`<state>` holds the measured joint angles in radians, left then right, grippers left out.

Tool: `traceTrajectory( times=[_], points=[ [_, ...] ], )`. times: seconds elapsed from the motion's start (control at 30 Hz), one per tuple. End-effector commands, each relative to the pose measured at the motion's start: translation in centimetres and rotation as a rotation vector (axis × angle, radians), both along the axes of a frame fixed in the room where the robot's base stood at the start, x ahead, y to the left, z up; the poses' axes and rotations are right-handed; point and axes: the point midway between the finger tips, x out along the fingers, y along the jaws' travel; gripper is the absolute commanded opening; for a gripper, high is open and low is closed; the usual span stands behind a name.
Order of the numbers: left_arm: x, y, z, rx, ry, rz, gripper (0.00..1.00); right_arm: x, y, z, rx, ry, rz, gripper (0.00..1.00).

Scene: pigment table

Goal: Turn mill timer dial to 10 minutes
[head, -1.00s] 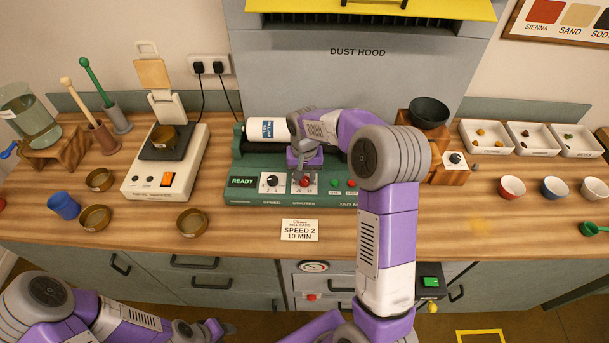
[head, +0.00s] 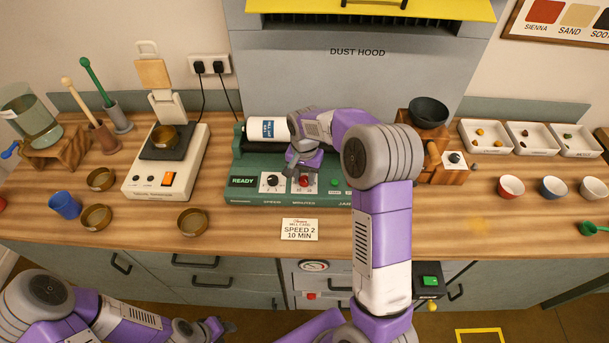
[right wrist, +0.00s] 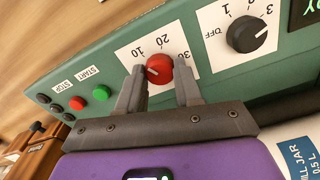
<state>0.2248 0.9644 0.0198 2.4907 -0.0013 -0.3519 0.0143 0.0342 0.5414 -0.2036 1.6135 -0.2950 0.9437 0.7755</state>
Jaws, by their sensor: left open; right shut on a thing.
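The red minutes dial (head: 304,181) is on the front of the green mill (head: 243,195), and its markings 10, 20 and 30 show upside down in the right wrist view. There the dial (right wrist: 160,68) has a pale pointer mark on its left side, below the 10; I cannot tell its exact setting. My right gripper (right wrist: 160,82) is shut on the dial, one finger on each side; in the head view it (head: 303,170) reaches down to the panel. My left gripper (head: 226,327) is open and empty, low in front of the counter. A card (head: 300,229) reads "SPEED 2 10 MIN".
The black speed dial (right wrist: 252,32) is beside the minutes dial. A green START button (right wrist: 102,93) and a red STOP button (right wrist: 77,103) are on its other side. A white jar (head: 268,130) lies on the mill. The counter in front of the mill is mostly clear.

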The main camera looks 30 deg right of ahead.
Motion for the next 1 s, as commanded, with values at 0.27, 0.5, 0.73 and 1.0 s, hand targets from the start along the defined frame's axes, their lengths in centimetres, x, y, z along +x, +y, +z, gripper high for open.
traceTrajectory(
  times=[0.27, 0.5, 0.73, 1.0],
  points=[
    [0.0, 0.0, 0.0, 0.000, 0.000, 0.000, 0.43, 0.0, 0.0, 0.0, -0.001, -0.002, 0.001, 0.60],
    [0.0, 0.0, 0.0, 0.000, 0.000, 0.000, 0.43, 0.0, 0.0, 0.0, -0.001, -0.001, 0.001, 0.60],
    [0.0, 0.0, 0.4, 0.000, 0.000, 0.000, 0.43, 0.1, 0.0, 2.4, -0.002, -0.004, 0.002, 0.60],
    [0.0, 0.0, 1.1, 0.000, 0.000, 0.000, 0.43, 0.1, 0.0, 6.6, -0.001, -0.004, 0.001, 0.60]
  ],
)
